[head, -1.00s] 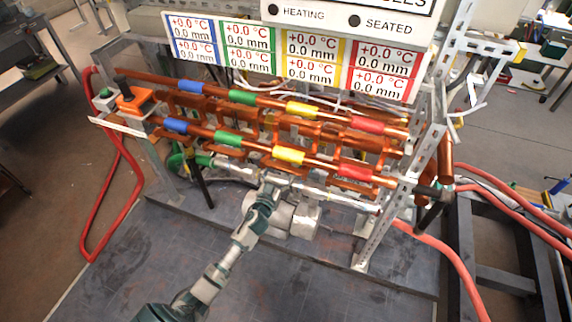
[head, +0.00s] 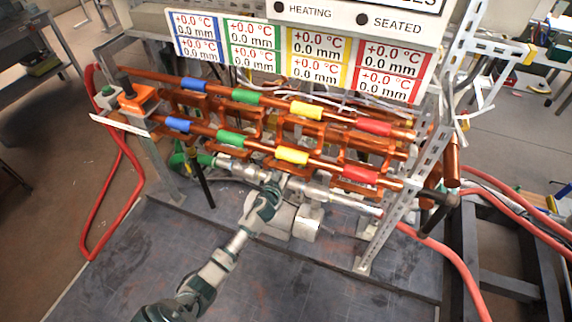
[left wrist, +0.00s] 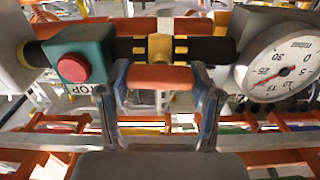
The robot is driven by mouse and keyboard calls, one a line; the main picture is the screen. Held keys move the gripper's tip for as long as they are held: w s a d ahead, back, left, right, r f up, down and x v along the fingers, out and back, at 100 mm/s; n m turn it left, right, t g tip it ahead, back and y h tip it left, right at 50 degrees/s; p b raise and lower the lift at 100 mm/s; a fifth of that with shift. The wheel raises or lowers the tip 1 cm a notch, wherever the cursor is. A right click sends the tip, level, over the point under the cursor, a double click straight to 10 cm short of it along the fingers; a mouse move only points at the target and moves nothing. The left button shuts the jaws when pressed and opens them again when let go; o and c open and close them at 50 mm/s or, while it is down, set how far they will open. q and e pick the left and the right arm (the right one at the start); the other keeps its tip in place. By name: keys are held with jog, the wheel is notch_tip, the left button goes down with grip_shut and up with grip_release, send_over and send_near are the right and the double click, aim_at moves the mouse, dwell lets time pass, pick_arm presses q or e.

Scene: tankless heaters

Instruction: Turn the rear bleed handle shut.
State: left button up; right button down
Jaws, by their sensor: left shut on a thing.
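My left gripper (head: 276,182) reaches in from the lower left under the front copper pipe in the head view. In the left wrist view its two fingers (left wrist: 162,84) stand on either side of an orange-red handle (left wrist: 160,75), which lies crosswise between them. The gripper is shut on this handle. A brass fitting (left wrist: 160,47) on a dark pipe sits just behind the handle. In the head view the handle cannot be made out behind the gripper and pipes. Whether it is the rear bleed handle cannot be told. My right gripper is not in view.
A green box with a red button (left wrist: 74,67) is left of the fingers, and a white dial gauge (left wrist: 283,65) is right. Copper pipes with coloured bands (head: 292,154) run above my gripper. A metal upright (head: 392,220) stands at right. The dark floor plate (head: 270,275) in front is mostly clear.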

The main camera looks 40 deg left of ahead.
pick_arm(q)
jog(key=shift+f, duration=0.1)
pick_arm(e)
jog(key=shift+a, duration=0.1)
pick_arm(q)
jog(key=shift+m, duration=1)
jog(key=m, duration=0.2)
jog(key=shift+d+m+p, duration=0.1)
jog(key=shift+m+p, duration=0.2)
jog(key=m, duration=0.3)
jog(key=shift+f+m, duration=0.1)
jog(key=shift+m, duration=0.2)
jog(key=m, duration=0.4)
jog(key=shift+d+f, duration=0.1)
jog(key=shift+f+m+p, duration=0.15)
jog(key=shift+m+p, duration=0.15)
jog(key=shift+m, duration=2)
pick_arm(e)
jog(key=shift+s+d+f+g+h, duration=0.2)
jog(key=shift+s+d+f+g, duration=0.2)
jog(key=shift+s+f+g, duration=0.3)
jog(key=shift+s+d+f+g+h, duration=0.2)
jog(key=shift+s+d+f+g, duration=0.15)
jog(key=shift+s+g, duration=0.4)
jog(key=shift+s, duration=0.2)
